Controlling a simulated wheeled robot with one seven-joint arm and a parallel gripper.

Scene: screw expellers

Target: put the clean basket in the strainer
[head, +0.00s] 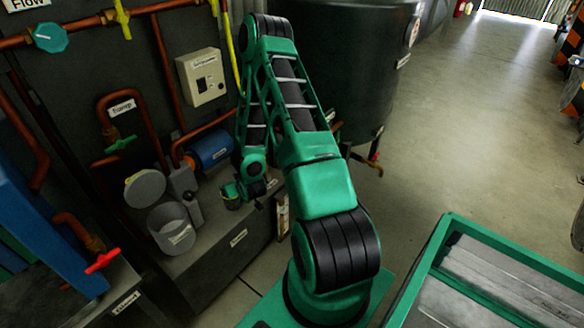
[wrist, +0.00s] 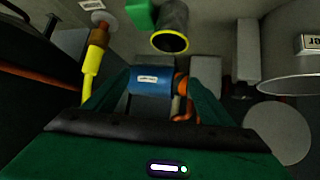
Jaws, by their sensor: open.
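The strainer (head: 172,232) is an open grey cylinder with a label, on the grey bench at left in the head view. Its round lid (head: 145,187) stands raised behind it. In the wrist view, the strainer's rim (wrist: 290,82) shows at the right edge, above a grey disc. A dark basket with a yellow rim (wrist: 172,22) is at the top of the wrist view, beside a green block (wrist: 140,14). I cannot tell whether it is clean. My gripper (wrist: 157,77) is open and empty, its green fingers apart, with the basket outside them.
A blue labelled motor (head: 208,150) lies behind the strainer; it shows beyond my fingers in the wrist view (wrist: 150,84). Copper pipes (head: 157,90) and a control box (head: 201,77) crowd the wall. A dark tank (head: 345,70) stands behind my arm.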

